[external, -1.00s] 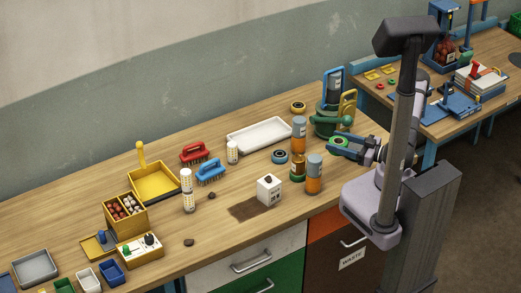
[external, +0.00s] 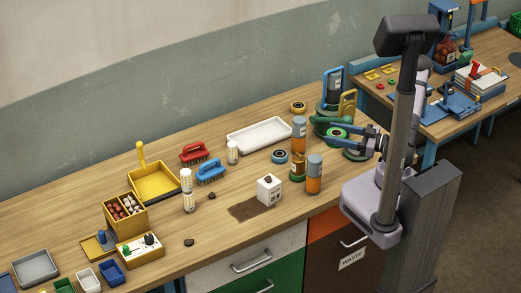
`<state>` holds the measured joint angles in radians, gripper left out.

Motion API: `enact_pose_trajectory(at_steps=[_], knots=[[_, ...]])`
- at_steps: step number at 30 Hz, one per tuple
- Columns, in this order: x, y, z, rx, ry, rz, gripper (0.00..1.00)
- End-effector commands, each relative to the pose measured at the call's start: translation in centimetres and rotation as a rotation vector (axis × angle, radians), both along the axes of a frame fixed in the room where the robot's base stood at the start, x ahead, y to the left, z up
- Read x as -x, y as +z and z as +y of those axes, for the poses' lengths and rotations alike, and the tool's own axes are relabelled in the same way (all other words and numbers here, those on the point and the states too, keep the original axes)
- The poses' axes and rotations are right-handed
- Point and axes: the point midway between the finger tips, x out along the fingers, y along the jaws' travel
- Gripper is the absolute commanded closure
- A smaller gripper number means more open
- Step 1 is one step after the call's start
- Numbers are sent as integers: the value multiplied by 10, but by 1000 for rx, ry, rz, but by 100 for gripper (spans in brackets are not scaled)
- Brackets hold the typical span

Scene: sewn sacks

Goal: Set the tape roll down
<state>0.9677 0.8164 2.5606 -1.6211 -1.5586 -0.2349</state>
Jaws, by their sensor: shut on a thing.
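The green tape roll (external: 337,135) with a dark centre is at the right end of the workbench, in front of the dark green vessel. My gripper (external: 344,137) has blue fingers, one on each side of the roll, and is shut on it. I cannot tell whether the roll touches anything beneath it.
Orange-and-grey canisters (external: 314,174) and an amber bottle (external: 297,167) stand left of my gripper. A dark green round thing (external: 355,154) is below it. A white tray (external: 259,135) lies behind. Bare wood shows around the blue-rimmed roll.

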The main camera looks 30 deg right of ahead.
Motion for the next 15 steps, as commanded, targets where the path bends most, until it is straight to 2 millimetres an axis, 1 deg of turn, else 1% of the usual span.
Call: enact_pose_trajectory(at_steps=[1,5,15], knots=[[0,-8,0,0,0,0,69],[0,-26,0,0,0,0,69],[0,-81,0,0,0,0,69]])
